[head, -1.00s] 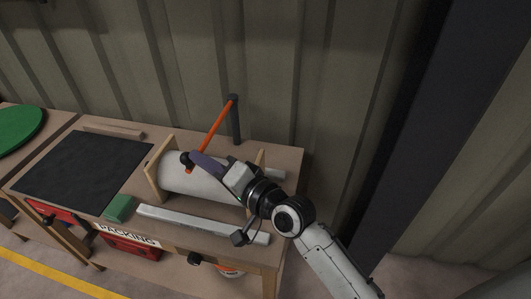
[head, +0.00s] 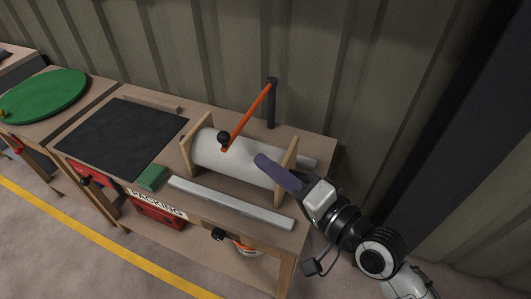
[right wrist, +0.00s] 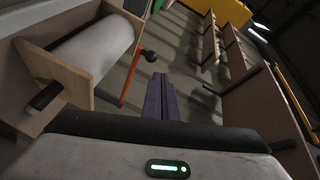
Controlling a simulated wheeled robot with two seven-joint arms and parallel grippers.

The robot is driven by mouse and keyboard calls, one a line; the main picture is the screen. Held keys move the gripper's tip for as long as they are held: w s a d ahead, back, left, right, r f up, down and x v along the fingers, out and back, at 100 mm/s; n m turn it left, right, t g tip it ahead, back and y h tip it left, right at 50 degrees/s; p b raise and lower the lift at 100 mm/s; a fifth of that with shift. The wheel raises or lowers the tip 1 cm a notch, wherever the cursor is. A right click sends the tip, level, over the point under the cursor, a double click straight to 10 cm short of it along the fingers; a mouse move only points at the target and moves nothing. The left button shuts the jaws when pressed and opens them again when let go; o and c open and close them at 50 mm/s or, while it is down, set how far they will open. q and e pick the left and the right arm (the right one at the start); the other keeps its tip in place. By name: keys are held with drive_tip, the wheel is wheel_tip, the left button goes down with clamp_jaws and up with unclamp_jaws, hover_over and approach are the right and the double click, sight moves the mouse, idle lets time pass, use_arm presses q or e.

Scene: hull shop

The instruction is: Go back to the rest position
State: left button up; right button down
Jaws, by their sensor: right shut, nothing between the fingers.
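My right gripper (head: 262,160) is shut and empty, its purple fingers in front of the right part of the white roll (head: 232,158) in the head view. The roll lies between two wooden end plates (head: 285,172) on the bench. An orange lever (head: 250,113) with a black knob leans over the roll from a dark post. My left gripper is out of view.
The wooden bench (head: 315,149) carries a black mat (head: 125,135), a green block (head: 151,177) and a long pale metal bar (head: 230,203). A round green mat (head: 45,96) lies on the bench at the left. A red box marked PACKING (head: 158,211) sits below. The corrugated wall is behind.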

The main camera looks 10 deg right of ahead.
drive_tip(key=s+d+f+n+g+h, duration=0.4)
drive_tip(key=s+f+n+g, duration=0.25)
drive_tip(key=f, duration=0.45)
drive_tip(key=s+d+f+n+g+h, duration=0.3)
drive_tip(key=s+d+f+g+h, duration=0.3)
drive_tip(key=s+d, duration=0.6)
drive_tip(key=w+a+f+t+y, duration=0.1)
drive_tip(key=a+f+t, duration=0.2)
drive_tip(key=f, duration=0.3)
drive_tip(key=w+a+f+t+y, duration=0.1)
drive_tip(key=a+f+t+y, duration=0.1)
drive_tip(key=f, duration=0.5)
drive_tip(key=shift+w+a+f+t+y, duration=0.3)
drive_tip(key=shift+a+t, duration=0.35)
drive_tip(key=shift+a, duration=0.65)
drive_tip(key=shift+w+r, duration=0.1)
drive_tip(key=shift+r, duration=0.05)
